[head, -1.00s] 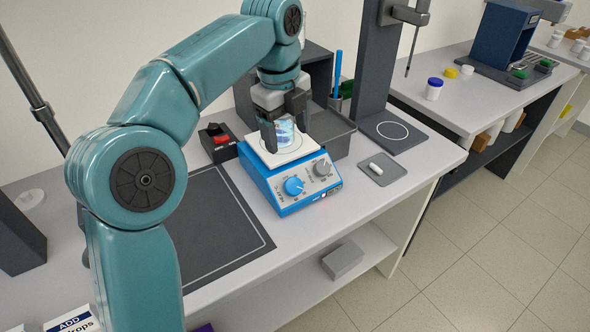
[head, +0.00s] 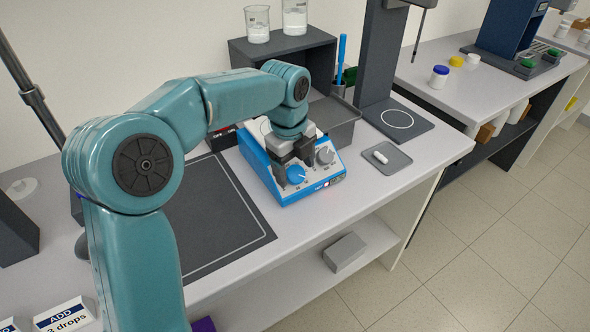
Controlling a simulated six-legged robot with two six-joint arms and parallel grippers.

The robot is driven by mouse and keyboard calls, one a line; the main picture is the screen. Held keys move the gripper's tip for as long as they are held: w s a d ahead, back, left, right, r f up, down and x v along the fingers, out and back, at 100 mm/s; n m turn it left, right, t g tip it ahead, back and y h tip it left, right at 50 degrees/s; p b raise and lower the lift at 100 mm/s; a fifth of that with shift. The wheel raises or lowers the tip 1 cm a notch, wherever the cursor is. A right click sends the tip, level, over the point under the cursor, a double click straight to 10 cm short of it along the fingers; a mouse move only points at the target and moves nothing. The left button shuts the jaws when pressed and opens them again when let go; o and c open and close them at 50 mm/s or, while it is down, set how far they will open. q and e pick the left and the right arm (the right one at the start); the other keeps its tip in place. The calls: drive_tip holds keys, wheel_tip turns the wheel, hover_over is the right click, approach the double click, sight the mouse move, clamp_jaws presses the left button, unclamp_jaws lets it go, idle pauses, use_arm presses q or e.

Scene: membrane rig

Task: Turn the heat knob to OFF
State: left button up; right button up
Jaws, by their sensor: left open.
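The blue and white hotplate (head: 318,184) stands on the bench. Its sloped front carries a blue knob (head: 296,175) on the left and a grey knob (head: 325,156) on the right. The lettering is too small to read, so I cannot tell from it which knob is heat. A small red glow shows at its lower front edge. My left gripper (head: 293,167) is open and points down over the front panel, close above the blue knob; I cannot tell whether it touches. My arm hides most of the hotplate's top and any beaker there. My right gripper is not in view.
A dark shelf unit (head: 240,54) with two glass beakers stands behind. A grey bin (head: 334,121) and a tall dark stand (head: 378,62) are near the hotplate. A small tray (head: 398,160) with a white stir bar (head: 380,157) lies right. A dark mat (head: 212,226) is left.

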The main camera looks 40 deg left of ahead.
use_arm(q)
drive_tip(key=shift+w+a+f, duration=0.2)
drive_tip(key=shift+w+f, duration=0.1)
drive_tip(key=shift+f, duration=0.45)
drive_tip(key=shift+s+d+r, duration=0.1)
drive_tip(key=shift+s+d, duration=0.05)
drive_tip(key=c, duration=1.1)
